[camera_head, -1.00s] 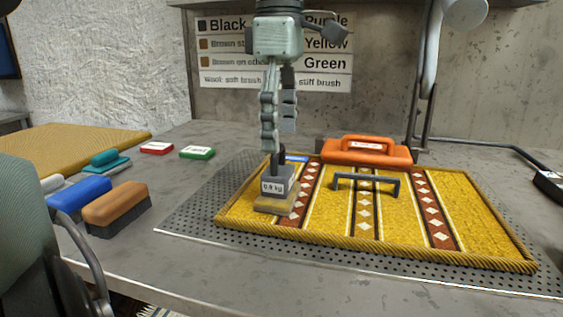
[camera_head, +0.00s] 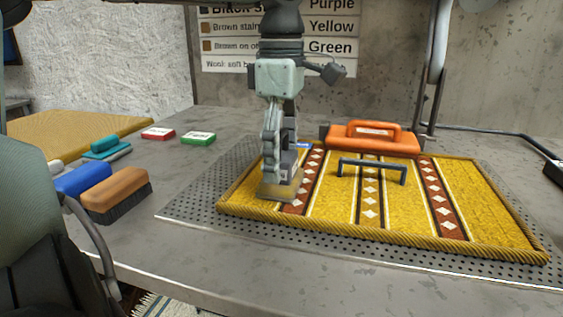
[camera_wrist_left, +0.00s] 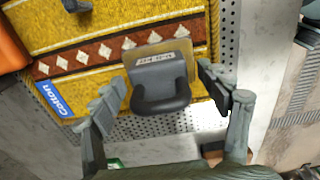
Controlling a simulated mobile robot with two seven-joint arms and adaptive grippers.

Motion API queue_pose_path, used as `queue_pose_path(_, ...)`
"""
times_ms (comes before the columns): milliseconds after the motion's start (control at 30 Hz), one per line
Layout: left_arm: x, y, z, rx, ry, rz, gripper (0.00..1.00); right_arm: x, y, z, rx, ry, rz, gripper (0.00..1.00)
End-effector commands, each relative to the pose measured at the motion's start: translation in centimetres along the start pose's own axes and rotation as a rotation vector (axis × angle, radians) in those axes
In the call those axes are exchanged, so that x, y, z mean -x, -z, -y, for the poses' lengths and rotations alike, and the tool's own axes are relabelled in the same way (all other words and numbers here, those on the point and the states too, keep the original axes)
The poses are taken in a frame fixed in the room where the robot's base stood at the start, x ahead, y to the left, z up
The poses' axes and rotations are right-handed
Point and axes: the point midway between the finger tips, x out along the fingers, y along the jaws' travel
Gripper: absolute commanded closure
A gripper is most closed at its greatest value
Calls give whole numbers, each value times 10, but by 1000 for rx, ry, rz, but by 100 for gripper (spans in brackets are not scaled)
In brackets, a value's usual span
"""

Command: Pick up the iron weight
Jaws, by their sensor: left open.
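The iron weight (camera_wrist_left: 160,78) is a dark grey block with a white label and a looped handle, seen from above in the left wrist view. It sits on a tan block (camera_head: 280,189) at the left end of the yellow patterned rug (camera_head: 400,215). My left gripper (camera_head: 275,172) is lowered over the weight in the head view and hides most of it. In the left wrist view my left gripper (camera_wrist_left: 168,88) is open, with one finger on each side of the weight and visible gaps between. My right gripper is not in view.
A dark bar handle (camera_head: 372,166) stands on the rug, with an orange handled tool (camera_head: 372,143) behind it. Brown (camera_head: 116,192) and blue (camera_head: 83,180) brushes lie at left. Red (camera_head: 158,134) and green (camera_head: 198,138) blocks lie behind. The table front is clear.

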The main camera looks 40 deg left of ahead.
Motion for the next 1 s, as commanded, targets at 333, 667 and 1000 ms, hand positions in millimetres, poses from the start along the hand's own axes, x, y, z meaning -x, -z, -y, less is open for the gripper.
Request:
queue_pose_path(333, 1, 0, 0, 1, 0, 0, 54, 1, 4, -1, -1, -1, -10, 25)
queue_pose_path(667, 1, 0, 0, 1, -1, 0, 95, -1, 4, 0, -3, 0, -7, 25)
queue_pose_path(1000, 3, 0, -1, 1, -4, 2, 100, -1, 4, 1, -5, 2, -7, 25)
